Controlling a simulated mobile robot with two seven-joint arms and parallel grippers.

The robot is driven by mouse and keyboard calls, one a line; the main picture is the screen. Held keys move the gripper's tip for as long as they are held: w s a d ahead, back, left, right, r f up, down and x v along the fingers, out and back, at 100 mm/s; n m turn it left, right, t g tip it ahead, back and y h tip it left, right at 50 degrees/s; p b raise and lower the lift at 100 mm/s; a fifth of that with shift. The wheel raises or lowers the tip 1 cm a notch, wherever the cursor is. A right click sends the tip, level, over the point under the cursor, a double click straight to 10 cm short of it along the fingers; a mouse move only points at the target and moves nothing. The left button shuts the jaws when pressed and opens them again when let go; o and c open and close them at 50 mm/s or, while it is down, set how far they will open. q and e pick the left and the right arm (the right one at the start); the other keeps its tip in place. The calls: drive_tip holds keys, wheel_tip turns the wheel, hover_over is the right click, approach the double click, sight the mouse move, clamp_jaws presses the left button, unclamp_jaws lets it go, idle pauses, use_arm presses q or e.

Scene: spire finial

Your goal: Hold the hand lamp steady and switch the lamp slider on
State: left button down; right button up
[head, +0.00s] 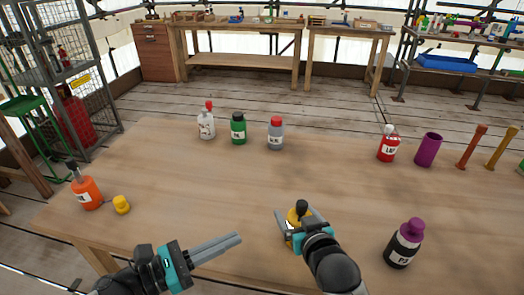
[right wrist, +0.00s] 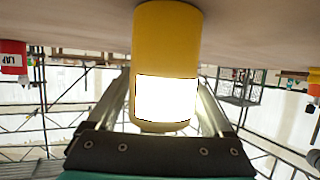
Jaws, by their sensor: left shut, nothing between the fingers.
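A yellow cylinder (head: 299,214), which I take for the hand lamp, stands upright on the table. My right gripper (head: 301,217) has one finger on each side of it. In the right wrist view the yellow body (right wrist: 168,40) shows a bright white panel facing the camera, between the spread fingers of the gripper (right wrist: 166,85). Thin gaps show beside it. I cannot make out a slider. My left gripper (head: 238,238) is shut and empty above the front of the table, left of the lamp and apart from it.
On the table (head: 185,175) stand an orange bottle (head: 86,191), a small yellow piece (head: 121,204), white (head: 206,124), green (head: 238,129) and grey (head: 275,135) bottles, a red bottle (head: 388,148), a purple cup (head: 427,150) and a black bottle (head: 403,246). The table's middle is clear.

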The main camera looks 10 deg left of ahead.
drive_tip(key=shift+o, duration=1)
drive_tip(key=shift+s, duration=0.1)
